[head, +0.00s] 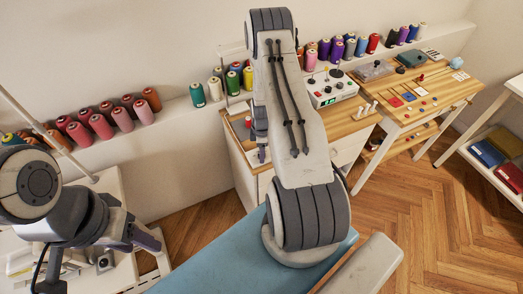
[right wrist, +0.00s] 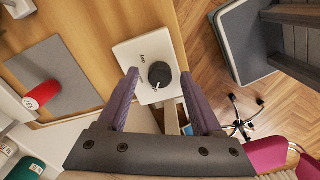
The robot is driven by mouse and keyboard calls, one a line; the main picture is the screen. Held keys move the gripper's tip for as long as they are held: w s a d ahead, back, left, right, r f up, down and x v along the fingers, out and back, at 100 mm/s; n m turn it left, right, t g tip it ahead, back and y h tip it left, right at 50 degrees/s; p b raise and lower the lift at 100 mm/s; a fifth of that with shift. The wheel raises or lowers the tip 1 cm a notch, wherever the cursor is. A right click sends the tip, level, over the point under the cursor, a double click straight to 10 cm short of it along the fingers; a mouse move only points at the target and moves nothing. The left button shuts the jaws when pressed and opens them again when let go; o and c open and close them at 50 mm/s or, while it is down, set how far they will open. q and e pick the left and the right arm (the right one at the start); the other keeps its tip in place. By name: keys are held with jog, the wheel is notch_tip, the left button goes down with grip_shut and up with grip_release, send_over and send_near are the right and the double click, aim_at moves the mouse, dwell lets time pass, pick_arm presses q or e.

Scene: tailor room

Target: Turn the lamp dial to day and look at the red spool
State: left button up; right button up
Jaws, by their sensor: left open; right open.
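In the right wrist view a black round dial (right wrist: 160,76) sits on a white plate (right wrist: 130,52) on the wooden desk. Small dark lettering is on the plate, too small to read surely. My right gripper (right wrist: 158,84) is open, its two fingers on either side of the dial; I cannot tell whether they touch it. A red spool (right wrist: 42,94) lies on a grey mat at the left, with a pale label on its end. In the head view my right arm hides the dial, and a red spool (head: 248,121) shows beside it. My left gripper (head: 147,239) is open at lower left, apart from these.
Spools line the wall ledge (head: 178,108). A control box (head: 332,89) with small knobs stands on the wooden desk (head: 352,122). A second table (head: 436,91) with small items is to the right. A blue surface (head: 215,262) lies below my right arm. A wheeled chair base (right wrist: 240,118) shows below the desk.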

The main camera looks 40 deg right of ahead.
grip_shut()
